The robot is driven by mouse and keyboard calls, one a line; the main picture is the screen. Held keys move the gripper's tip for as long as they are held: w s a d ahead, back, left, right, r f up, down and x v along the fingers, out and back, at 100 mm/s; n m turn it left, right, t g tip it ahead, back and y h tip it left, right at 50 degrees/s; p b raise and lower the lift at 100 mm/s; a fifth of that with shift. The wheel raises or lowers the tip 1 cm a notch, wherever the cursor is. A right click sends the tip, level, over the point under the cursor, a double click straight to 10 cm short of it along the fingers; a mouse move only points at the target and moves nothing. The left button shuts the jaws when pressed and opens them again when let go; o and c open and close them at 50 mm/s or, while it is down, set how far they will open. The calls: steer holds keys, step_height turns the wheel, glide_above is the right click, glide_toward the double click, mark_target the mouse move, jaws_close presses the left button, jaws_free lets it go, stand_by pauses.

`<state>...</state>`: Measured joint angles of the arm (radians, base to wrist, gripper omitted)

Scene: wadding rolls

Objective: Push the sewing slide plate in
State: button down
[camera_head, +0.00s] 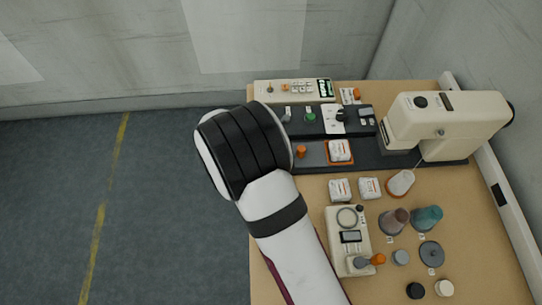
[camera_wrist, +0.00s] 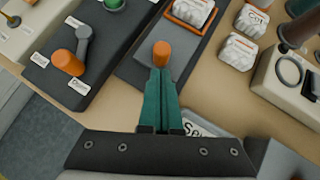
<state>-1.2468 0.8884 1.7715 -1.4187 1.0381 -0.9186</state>
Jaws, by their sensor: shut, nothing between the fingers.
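The slide plate (camera_head: 316,157) is a grey strip set in the dark machine bed. It carries an upright orange knob (camera_head: 301,152) at its left and an orange-rimmed holder (camera_head: 330,160) with a white wadding roll (camera_head: 340,148) on it. The plate (camera_wrist: 190,52), knob (camera_wrist: 161,53) and roll (camera_wrist: 190,11) also show in the wrist view. My gripper (camera_wrist: 161,74) is shut and empty, its green fingertips right by the near side of the orange knob. I cannot tell whether they touch. In the head view my arm hides the gripper.
The cream sewing machine (camera_head: 445,120) stands at the right end of the bed. A dark control panel (camera_head: 310,121) lies behind the plate. Loose wadding rolls (camera_head: 340,189), a cream device (camera_head: 350,240) and spools (camera_head: 427,218) stand in front.

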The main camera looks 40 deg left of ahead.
mark_target(349, 151)
steer(key=shift+w+d, duration=0.15)
steer(key=shift+w, duration=0.3)
steer(key=w+d, duration=1)
steer(key=shift+w+d, duration=0.25)
